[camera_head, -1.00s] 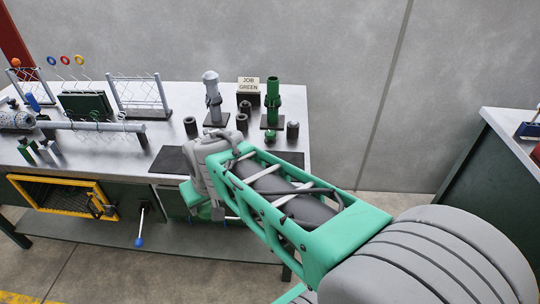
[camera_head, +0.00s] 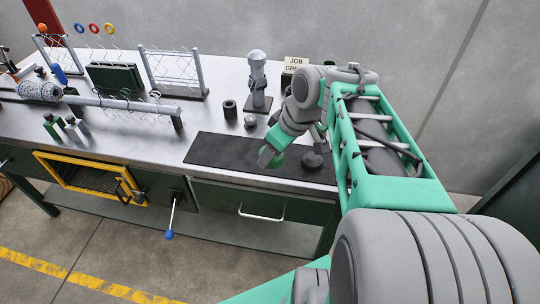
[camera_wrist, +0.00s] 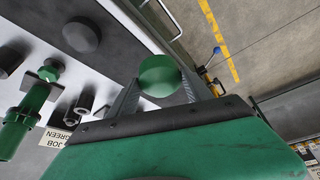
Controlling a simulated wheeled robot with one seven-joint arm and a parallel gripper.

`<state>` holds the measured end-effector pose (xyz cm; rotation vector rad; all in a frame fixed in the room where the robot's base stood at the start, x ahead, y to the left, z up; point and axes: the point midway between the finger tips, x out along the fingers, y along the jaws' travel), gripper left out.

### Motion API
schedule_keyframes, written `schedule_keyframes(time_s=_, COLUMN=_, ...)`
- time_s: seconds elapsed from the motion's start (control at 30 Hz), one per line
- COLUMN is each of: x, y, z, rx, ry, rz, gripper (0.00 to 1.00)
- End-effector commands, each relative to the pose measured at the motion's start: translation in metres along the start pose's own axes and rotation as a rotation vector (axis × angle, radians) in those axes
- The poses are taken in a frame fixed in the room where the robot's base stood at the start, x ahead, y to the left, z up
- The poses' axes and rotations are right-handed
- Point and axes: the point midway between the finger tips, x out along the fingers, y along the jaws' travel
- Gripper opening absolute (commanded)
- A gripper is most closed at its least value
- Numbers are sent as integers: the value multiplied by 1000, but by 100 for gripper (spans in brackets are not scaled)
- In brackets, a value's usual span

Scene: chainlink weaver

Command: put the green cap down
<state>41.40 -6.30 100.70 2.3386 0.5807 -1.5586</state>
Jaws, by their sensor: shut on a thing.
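The green cap (camera_wrist: 160,76) is round and sits between the two fingers of my gripper (camera_wrist: 158,92) in the wrist view. My gripper is shut on it. In the head view my gripper (camera_head: 272,155) points down over the black mat (camera_head: 215,151) near the bench's front edge, and only a little green of the cap shows at its tip. I cannot tell whether the cap touches the mat. A dark round cap (camera_head: 313,160) stands on the mat to the right; it also shows in the wrist view (camera_wrist: 82,35).
A grey post (camera_head: 257,72) stands behind the mat, with dark rings (camera_head: 230,108) nearby. The green post (camera_wrist: 28,112) shows in the wrist view, near the JOB GREEN sign (camera_head: 297,62). A long bar (camera_head: 125,104) and wire racks lie left. The mat's left part is clear.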

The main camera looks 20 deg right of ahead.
Motion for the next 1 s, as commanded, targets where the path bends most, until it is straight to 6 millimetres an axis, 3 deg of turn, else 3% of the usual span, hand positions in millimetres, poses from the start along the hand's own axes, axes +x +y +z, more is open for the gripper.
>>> schedule_keyframes(time_s=0.03, x=-10, y=14, z=16, rx=-53, ry=0, rz=-23, gripper=17)
schedule_keyframes(time_s=0.23, x=-54, y=35, z=72, rx=-336, ry=-2, rz=-142, gripper=17)
schedule_keyframes(time_s=0.43, x=-70, y=36, z=93, rx=-447, ry=-1, rz=-186, gripper=17)
schedule_keyframes(time_s=0.57, x=-65, y=47, z=95, rx=-445, ry=0, rz=-190, gripper=17)
schedule_keyframes(time_s=0.87, x=-31, y=129, z=110, rx=-443, ry=1, rz=-191, gripper=17)
schedule_keyframes(time_s=1.0, x=-1, y=153, z=122, rx=-443, ry=0, rz=-190, gripper=17)
